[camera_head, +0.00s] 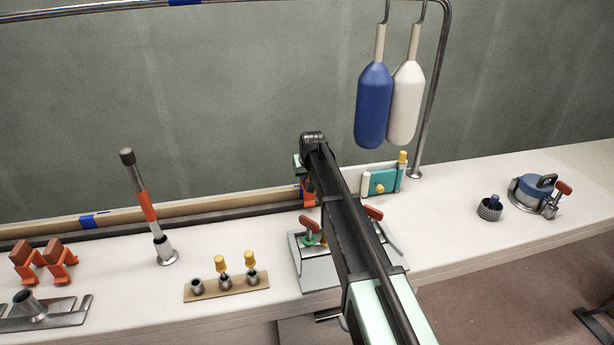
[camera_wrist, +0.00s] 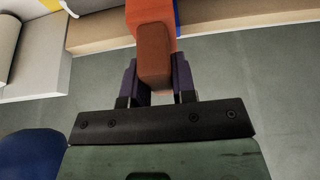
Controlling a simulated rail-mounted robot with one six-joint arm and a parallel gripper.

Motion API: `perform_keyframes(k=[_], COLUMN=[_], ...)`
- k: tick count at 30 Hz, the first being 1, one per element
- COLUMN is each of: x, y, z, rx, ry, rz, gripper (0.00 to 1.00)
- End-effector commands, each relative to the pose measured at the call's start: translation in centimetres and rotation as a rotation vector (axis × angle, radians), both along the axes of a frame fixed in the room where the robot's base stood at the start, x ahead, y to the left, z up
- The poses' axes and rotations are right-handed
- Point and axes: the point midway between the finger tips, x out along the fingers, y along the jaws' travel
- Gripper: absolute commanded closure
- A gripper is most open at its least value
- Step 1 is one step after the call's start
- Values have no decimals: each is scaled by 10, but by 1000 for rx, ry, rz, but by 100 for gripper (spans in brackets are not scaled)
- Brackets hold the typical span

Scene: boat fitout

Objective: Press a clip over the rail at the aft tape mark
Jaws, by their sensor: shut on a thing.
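My gripper (camera_wrist: 153,88) is shut on an orange clip (camera_wrist: 163,20) with a brown block (camera_wrist: 154,55), seen between the dark fingers in the wrist view. A blue patch (camera_wrist: 178,12), likely tape, shows just right of the clip. Another blue tape mark (camera_head: 93,220) is on the strip at the left. The dark rail (camera_head: 215,214) runs along the strip.
Two more orange clips with brown blocks (camera_head: 60,253) stand at the bench's left. A grey-orange upright handle (camera_head: 150,210), a plate with yellow-capped fittings (camera_head: 226,287) and a tray with red-handled valves (camera_head: 318,275) stand nearer. Blue and white fenders (camera_head: 373,105) hang right of my arm.

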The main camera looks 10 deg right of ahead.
Motion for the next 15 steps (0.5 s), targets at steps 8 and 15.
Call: perform_keyframes(k=[8, 15], x=[0, 0], y=[0, 0], z=[-5, -9], rx=[0, 0], ry=[1, 1], rz=[0, 0], gripper=[100, 100])
